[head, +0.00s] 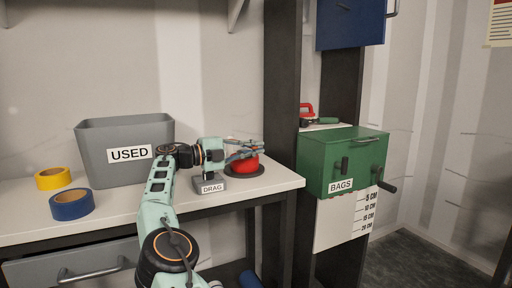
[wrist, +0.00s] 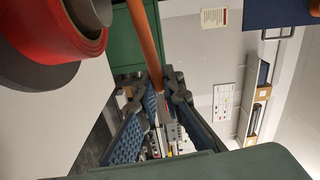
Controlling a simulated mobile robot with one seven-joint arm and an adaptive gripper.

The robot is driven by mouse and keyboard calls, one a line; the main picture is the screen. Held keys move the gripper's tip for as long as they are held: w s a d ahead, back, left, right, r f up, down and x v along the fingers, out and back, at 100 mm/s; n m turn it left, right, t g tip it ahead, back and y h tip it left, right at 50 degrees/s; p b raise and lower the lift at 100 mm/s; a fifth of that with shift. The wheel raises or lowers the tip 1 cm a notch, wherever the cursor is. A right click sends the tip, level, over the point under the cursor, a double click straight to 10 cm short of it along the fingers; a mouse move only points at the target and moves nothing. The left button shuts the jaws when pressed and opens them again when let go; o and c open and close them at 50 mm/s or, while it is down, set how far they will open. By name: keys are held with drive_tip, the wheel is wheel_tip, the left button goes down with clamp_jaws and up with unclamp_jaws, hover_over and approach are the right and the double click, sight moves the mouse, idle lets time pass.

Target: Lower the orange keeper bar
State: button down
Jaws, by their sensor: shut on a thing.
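In the wrist view the orange keeper bar (wrist: 145,42) runs down from the top edge to between my fingertips. My gripper (wrist: 160,85) is shut on the bar near its lower visible end; the two blue-padded fingers meet around it. In the head view my gripper (head: 248,150) is over the right end of the bench, in front of and slightly above a red round thing (head: 246,164) on a dark disc. The bar cannot be made out clearly there. The red thing also shows at the upper left of the wrist view (wrist: 62,28).
A grey block labelled DRAG (head: 212,186) stands below my wrist. A grey bin labelled USED (head: 98,160), yellow tape (head: 52,179) and blue tape (head: 71,205) are on the left. A green box labelled BAGS (head: 340,160) with a dark handle is right of the bench (head: 285,183).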

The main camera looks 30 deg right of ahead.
drive_tip(key=c, duration=2)
unclamp_jaws()
drive_tip(key=shift+c, duration=0.2)
drive_tip(key=a, duration=0.7)
drive_tip(key=shift+w+a, duration=0.25)
drive_tip(key=shift+a, duration=0.05)
